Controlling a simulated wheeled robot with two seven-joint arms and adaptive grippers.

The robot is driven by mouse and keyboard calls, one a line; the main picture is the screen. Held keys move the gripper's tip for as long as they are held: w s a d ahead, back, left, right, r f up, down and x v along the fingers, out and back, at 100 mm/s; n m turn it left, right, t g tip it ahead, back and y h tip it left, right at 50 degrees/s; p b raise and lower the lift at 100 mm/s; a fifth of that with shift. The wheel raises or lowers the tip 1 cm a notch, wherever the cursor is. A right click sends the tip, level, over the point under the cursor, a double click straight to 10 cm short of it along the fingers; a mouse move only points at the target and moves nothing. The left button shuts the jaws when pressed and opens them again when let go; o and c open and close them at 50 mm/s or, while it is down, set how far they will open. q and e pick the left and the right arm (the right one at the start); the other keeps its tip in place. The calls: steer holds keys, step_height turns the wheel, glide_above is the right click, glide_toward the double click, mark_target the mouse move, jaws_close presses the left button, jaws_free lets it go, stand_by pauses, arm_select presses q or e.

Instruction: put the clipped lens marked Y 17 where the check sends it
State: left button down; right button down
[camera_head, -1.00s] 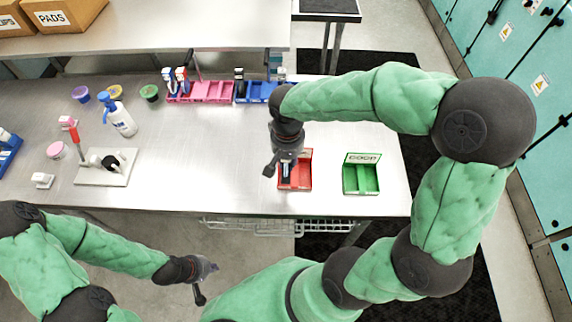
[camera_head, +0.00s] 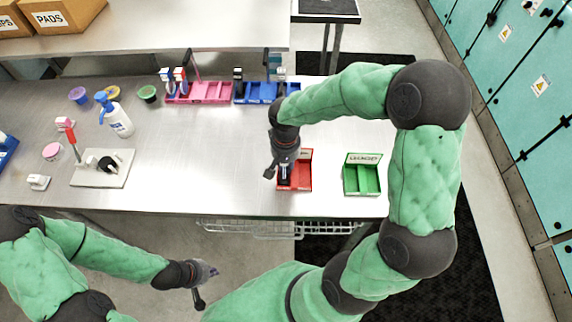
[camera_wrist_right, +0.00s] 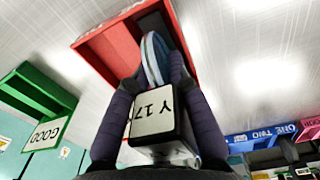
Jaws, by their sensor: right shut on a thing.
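The clipped lens marked Y 17 (camera_wrist_right: 152,112) is in my right gripper (camera_wrist_right: 150,88), whose two fingers are shut on it in the right wrist view. Its round lens edge points away from the wrist, toward the red tray (camera_wrist_right: 97,42). In the head view my right gripper (camera_head: 277,174) is over the left part of the red tray (camera_head: 303,182) and partly hides it. I cannot tell whether the lens touches the tray. The green tray (camera_head: 361,181), with a GOOD sign in the wrist view (camera_wrist_right: 47,133), stands to the right. My left gripper (camera_head: 207,287) is open and empty, off the table's front edge.
A pink rack (camera_head: 205,93) and a blue rack (camera_head: 257,93) stand at the back, with clipped pieces in them. A white board with a red-handled device (camera_head: 101,170), a spray bottle (camera_head: 118,120) and small tubs are at the left. The table's middle is clear.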

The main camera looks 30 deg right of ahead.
steer(key=shift+f, duration=0.1)
steer(key=shift+f, duration=0.15)
steer(key=c, duration=1.1)
jaws_free()
steer(key=shift+c, duration=0.2)
steer(key=shift+r, duration=0.2)
steer(key=shift+r, duration=0.35)
step_height(320, 180, up, 11)
steer(key=shift+a+r+p, duration=0.1)
steer(key=shift+r+p, duration=0.1)
steer(key=shift+p, duration=1.05)
